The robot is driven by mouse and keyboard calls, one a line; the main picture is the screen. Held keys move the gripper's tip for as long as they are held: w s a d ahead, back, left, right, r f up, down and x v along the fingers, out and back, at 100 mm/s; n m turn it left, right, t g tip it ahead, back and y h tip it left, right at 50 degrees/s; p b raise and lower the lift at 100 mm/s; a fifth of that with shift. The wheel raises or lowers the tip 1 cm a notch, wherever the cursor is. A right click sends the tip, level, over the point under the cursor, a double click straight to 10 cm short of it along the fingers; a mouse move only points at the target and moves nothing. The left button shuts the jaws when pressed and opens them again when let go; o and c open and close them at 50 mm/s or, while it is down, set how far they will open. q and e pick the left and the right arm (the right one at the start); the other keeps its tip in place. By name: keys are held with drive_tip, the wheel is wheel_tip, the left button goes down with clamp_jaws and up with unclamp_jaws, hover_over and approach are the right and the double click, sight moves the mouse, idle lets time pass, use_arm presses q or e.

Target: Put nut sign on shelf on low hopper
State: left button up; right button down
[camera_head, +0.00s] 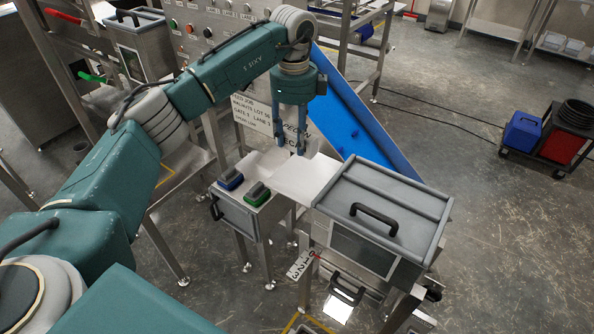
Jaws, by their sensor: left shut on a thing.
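My left gripper (291,147) points straight down over the small steel stand, its two fingers a little apart. I cannot tell whether the two are joined. Below right of the gripper is a pale flat tray (312,177), beside a grey lidded hopper (409,200) with a black handle. My right gripper is not in view.
The stand (224,203) carries a blue block (230,180) and a green block (257,195). A blue chute (360,128) slopes behind the gripper. A control panel (205,30) stands at the back. The floor at right is open, with a cart (567,135) far off.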

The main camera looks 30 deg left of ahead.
use_arm(q)
wheel_tip(320, 180, down, 8)
drive_tip(key=shift+f+p, duration=0.25)
drive_tip(key=shift+p, duration=0.55)
wheel_tip(320, 180, down, 4)
drive_tip(key=shift+r+p, duration=0.1)
drive_tip(key=shift+p, duration=0.35)
drive_tip(key=shift+f, duration=0.4)
drive_tip(key=shift+f, duration=0.2)
drive_tip(key=o, duration=1.2)
drive_tip(key=shift+r, duration=0.15)
